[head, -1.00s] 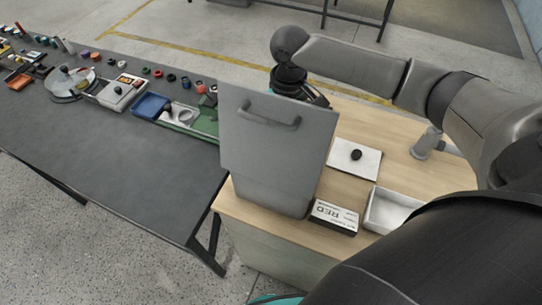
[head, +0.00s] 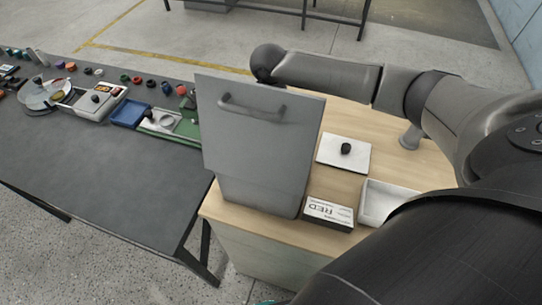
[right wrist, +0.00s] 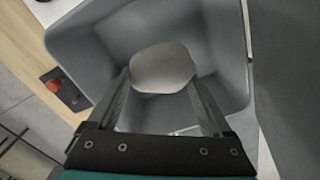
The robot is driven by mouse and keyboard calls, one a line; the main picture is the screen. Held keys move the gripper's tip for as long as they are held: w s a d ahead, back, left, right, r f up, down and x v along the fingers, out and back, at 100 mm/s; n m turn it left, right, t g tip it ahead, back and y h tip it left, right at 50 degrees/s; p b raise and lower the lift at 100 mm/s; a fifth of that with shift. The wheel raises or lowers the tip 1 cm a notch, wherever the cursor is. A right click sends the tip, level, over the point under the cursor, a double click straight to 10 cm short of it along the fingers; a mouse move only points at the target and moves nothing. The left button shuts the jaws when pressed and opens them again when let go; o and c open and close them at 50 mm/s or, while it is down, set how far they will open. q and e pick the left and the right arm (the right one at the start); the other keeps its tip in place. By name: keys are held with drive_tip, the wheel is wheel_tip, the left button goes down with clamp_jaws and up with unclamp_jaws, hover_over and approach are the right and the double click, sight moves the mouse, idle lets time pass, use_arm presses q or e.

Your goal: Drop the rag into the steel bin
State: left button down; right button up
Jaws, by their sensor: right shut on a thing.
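The grey steel bin (head: 258,198) stands on the wooden-topped table, its handled lid (head: 262,145) raised towards me in the head view. My right arm reaches over behind the lid, which hides my right gripper there. In the right wrist view my right gripper (right wrist: 161,78) is shut on the pale rag (right wrist: 163,66), which sits between its fingertips. The rag is over the bin's open mouth, with the bin's inner walls (right wrist: 222,60) around it. How far above the floor of the bin it is, I cannot tell. My left gripper is not in view.
A dark bench (head: 90,165) with several small items is at left. The raised lid is an obstacle on my side.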

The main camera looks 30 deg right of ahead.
drive_tip(key=shift+r, duration=0.1)
drive_tip(key=o, duration=1.2)
drive_tip(key=shift+r, duration=3.75)
